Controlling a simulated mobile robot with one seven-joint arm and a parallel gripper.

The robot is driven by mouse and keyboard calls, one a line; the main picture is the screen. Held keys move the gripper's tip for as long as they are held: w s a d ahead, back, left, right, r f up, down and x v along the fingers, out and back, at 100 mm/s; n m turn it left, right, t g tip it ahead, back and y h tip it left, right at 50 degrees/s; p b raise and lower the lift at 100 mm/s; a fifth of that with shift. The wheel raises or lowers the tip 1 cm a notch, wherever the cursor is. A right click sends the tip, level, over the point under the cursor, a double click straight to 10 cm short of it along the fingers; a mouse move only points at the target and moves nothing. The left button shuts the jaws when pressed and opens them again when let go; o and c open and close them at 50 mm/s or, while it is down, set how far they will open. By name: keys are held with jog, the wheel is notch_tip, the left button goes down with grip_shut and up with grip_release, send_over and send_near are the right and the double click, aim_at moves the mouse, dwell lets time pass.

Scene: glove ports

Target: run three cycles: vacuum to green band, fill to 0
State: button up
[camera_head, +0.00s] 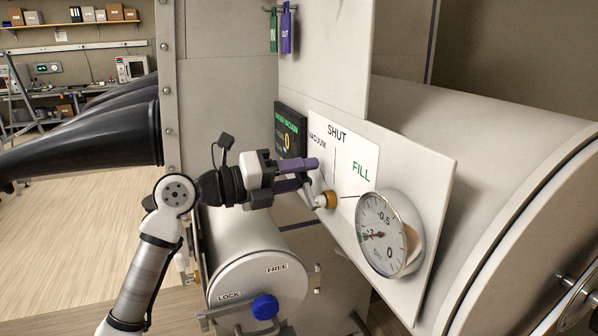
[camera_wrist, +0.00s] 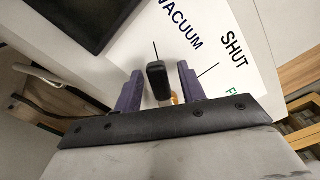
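The valve has a brass hub (camera_head: 327,200) on a white panel (camera_head: 345,150) marked VACUUM, SHUT and FILL. Its lever points up-left, on the VACUUM side. In the wrist view the dark lever handle (camera_wrist: 157,80) stands between the two purple fingers of my gripper (camera_wrist: 160,88), with a gap showing on both sides. In the head view my gripper (camera_head: 302,175) is at the lever end, covering part of it. The round gauge (camera_head: 389,234) has a red needle pointing left, away from the 0 at lower right. The green band is too small to make out surely.
A dark display (camera_head: 289,134) with green lettering and a yellow figure is left of the panel. Green (camera_head: 273,30) and purple (camera_head: 286,30) tags hang above. A small chamber (camera_head: 255,280) marked LOCK and FREE, with a blue knob (camera_head: 265,307), is below. Black gloves (camera_head: 90,135) project left.

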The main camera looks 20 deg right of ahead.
grip_shut()
